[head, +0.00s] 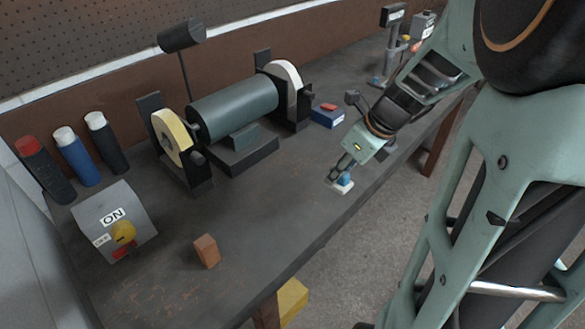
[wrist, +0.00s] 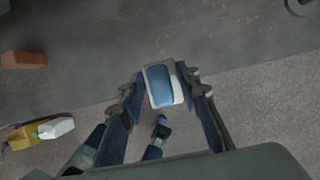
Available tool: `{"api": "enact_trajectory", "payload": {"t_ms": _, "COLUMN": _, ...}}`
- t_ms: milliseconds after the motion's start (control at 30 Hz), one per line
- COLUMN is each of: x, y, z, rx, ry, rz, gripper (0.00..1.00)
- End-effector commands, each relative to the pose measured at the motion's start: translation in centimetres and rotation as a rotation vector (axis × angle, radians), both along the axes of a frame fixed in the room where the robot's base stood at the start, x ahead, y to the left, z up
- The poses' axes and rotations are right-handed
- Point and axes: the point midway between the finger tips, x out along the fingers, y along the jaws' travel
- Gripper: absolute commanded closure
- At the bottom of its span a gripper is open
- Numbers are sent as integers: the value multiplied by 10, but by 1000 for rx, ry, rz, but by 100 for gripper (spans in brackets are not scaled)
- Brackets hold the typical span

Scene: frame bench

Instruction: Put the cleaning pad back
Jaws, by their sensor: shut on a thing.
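The cleaning pad (head: 344,186) looks like a small white block with a blue top. It is between the fingers of my gripper (head: 341,174), at the front edge of the bench (head: 300,215). In the wrist view the blue and white pad (wrist: 162,86) sits between the fingertips of my gripper (wrist: 164,82), which is shut on it. I cannot tell whether the pad touches the bench top. The fingers hide part of the pad in the head view.
A blue box (head: 327,118) with a red top piece stands behind my gripper, beside the bench grinder (head: 235,108). A brown block (head: 207,251), a switch box (head: 115,222) and several bottles (head: 77,156) are at the left. The bench front between block and gripper is clear.

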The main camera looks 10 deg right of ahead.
Motion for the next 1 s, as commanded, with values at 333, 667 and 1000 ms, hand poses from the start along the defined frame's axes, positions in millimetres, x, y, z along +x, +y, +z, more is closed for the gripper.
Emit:
{"api": "enact_trajectory", "payload": {"t_ms": 333, "x": 62, "y": 49, "z": -54, "rx": 0, "ry": 3, "rz": 6, "gripper": 92}}
{"api": "enact_trajectory", "payload": {"t_ms": 667, "x": 85, "y": 65, "z": -81, "rx": -1, "ry": 0, "rz": 4, "gripper": 92}}
{"api": "enact_trajectory", "payload": {"t_ms": 1000, "x": 91, "y": 70, "z": -112, "rx": 0, "ry": 1, "rz": 4, "gripper": 92}}
